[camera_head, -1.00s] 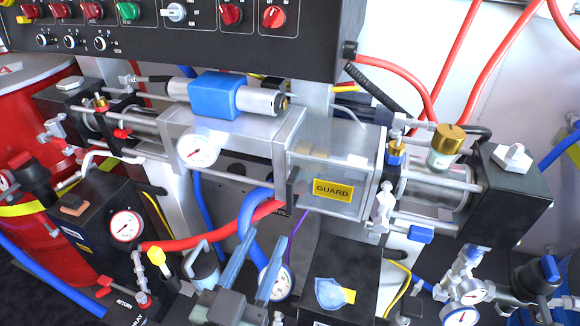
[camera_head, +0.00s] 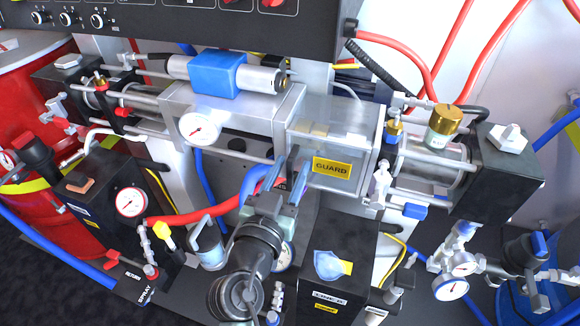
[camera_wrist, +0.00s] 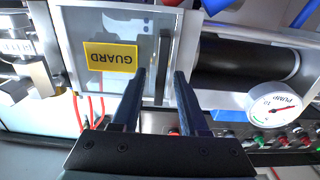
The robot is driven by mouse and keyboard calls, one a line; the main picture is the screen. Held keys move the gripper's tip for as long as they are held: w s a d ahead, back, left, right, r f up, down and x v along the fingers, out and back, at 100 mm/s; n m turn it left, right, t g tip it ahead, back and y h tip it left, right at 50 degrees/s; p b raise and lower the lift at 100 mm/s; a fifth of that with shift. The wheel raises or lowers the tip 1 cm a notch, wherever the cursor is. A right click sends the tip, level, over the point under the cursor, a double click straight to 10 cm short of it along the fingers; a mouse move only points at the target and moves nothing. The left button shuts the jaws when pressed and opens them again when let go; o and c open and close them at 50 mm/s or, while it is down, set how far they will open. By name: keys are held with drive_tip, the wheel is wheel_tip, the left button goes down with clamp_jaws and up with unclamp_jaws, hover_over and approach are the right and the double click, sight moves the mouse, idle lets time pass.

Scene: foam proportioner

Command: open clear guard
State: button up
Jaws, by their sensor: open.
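The clear guard (camera_head: 348,150) is a transparent box panel with a yellow GUARD label (camera_head: 332,167), right of the middle of the machine. It looks shut. In the wrist view the guard (camera_wrist: 117,28) shows with its label upside down, and a dark upright handle bar (camera_wrist: 163,68) stands along its edge. My gripper (camera_head: 289,170) is at the guard's left edge in the head view. In the wrist view my gripper (camera_wrist: 160,80) is open, with its two blue-grey fingers on either side of the handle bar. I cannot tell whether they touch it.
A pressure gauge (camera_head: 200,128) and a blue-banded cylinder (camera_head: 218,72) sit left of the guard. A brass-capped jar (camera_head: 443,127) and a blue-handled valve (camera_head: 412,210) are to its right. The black control panel (camera_head: 190,20) overhangs above. Hoses run below.

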drive_tip(key=shift+w, duration=0.1)
clamp_jaws()
idle(1.4)
